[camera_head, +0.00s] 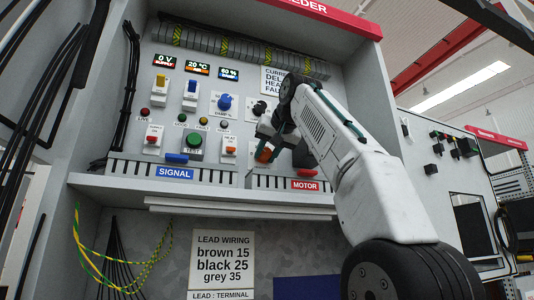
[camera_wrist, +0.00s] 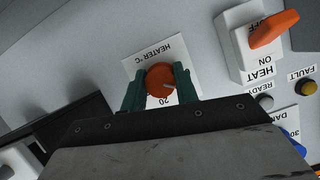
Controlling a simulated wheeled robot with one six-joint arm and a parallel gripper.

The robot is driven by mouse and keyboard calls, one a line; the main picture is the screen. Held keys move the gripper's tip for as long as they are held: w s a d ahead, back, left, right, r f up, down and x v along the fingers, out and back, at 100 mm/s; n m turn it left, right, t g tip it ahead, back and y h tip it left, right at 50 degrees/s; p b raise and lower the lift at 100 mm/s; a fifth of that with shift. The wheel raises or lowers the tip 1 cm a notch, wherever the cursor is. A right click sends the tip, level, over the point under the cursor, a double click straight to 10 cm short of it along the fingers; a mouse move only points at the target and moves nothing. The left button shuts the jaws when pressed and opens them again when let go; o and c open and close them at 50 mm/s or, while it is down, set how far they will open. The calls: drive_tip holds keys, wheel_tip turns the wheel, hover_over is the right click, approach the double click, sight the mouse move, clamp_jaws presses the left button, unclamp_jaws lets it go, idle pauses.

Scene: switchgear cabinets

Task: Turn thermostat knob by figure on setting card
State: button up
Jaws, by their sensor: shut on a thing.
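The thermostat knob is orange and round, on a white plate marked HEATER °C (camera_wrist: 160,56). In the wrist view the knob (camera_wrist: 158,77) sits between the two green fingers of my gripper (camera_wrist: 159,90), which is shut on it. In the head view the knob (camera_head: 263,154) is partly behind my gripper (camera_head: 268,143).
Displays read 0 V (camera_head: 165,60), 20 °C (camera_head: 197,68) and 50 %. A blue dial (camera_head: 224,102), green button (camera_head: 194,145) and HEAT switch (camera_wrist: 258,42) stand nearby. A ledge (camera_head: 200,190) runs below. A lead wiring card (camera_head: 223,259) hangs beneath.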

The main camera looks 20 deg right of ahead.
drive_tip(key=shift+f, duration=0.15)
idle(0.3)
drive_tip(key=o, duration=1)
drive_tip(key=v, duration=0.8)
drive_tip(key=shift+w+a, duration=0.1)
